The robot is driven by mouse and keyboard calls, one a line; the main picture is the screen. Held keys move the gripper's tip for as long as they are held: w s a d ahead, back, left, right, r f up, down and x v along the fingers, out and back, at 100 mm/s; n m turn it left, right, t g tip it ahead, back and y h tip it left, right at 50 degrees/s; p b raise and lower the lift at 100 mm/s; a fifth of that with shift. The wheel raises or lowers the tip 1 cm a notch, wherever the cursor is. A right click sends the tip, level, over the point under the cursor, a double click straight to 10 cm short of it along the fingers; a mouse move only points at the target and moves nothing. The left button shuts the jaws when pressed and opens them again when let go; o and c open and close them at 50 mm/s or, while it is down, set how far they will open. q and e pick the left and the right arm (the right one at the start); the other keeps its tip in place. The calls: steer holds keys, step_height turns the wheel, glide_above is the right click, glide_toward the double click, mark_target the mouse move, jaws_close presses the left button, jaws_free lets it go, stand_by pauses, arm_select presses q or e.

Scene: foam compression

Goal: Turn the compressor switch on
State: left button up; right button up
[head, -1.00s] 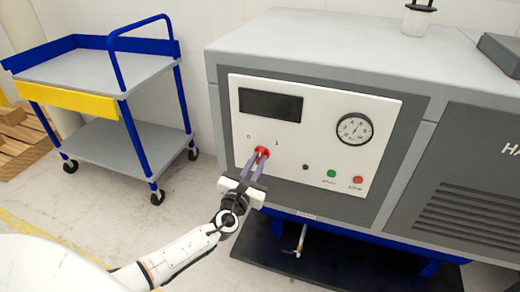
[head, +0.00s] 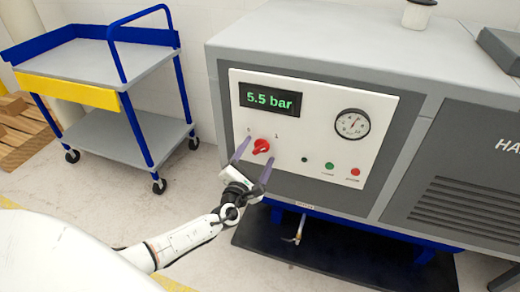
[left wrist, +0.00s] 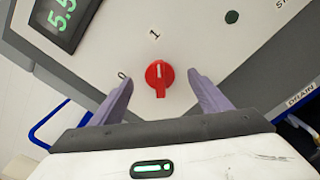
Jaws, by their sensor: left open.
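The red compressor switch (head: 261,146) is a knob on the white control panel (head: 308,105), with marks 0 and 1 above it. It also shows in the left wrist view (left wrist: 159,80), where its white line points roughly toward the 1. The panel's display (head: 270,99) is lit and reads 5.5 bar in green. My left gripper (head: 253,153) is open, with its two purple fingers spread on either side of the knob. In the left wrist view the fingers (left wrist: 160,92) stand apart from the knob, with nothing between them gripped. My right gripper is not in view.
A pressure gauge (head: 351,123), a green button (head: 329,167) and a red button (head: 355,171) sit to the right on the panel. A blue and grey cart (head: 115,60) stands at the left. A black mat (head: 330,262) lies below the compressor.

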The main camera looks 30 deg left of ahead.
arm_select(q)
steer(key=shift+p+v, duration=0.6)
steer(key=shift+v, duration=0.55)
steer(key=p+v, duration=0.1)
steer(key=v, duration=0.3)
steer(key=shift+s+d, duration=0.15)
steer(key=shift+s, duration=0.25)
